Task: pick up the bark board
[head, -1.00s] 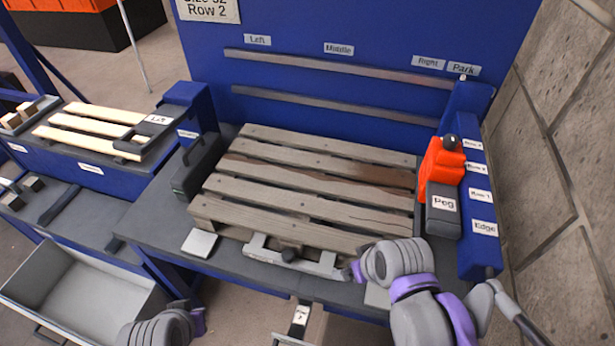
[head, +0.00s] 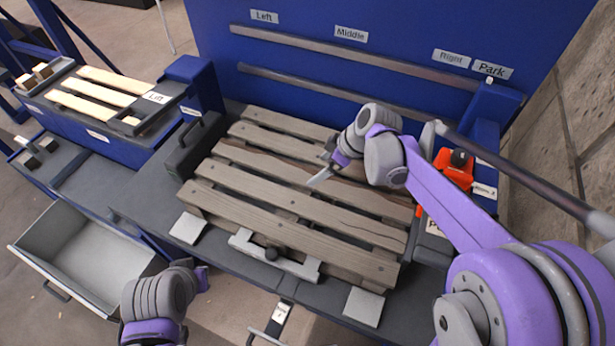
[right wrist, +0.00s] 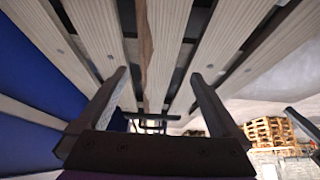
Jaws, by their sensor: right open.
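The bark board is a grey-brown slat with a dark brown strip along one edge, among the deck slats of the wooden pallet (head: 290,220). In the right wrist view the bark board (right wrist: 163,50) runs lengthwise between the fingers, its brown strip on its left edge. In the head view it appears as the slat with the brownish edge (head: 268,162) towards the back, partly hidden by my right arm. My right gripper (head: 322,176) is open and empty over the pallet; contact cannot be judged.
An orange and black peg block (head: 455,172) stands right of the pallet. A black handled clamp (head: 190,145) stands at its left. A blue panel with rails (head: 350,75) closes the back. An open grey drawer (head: 85,262) and a lift with pale slats (head: 95,103) are left.

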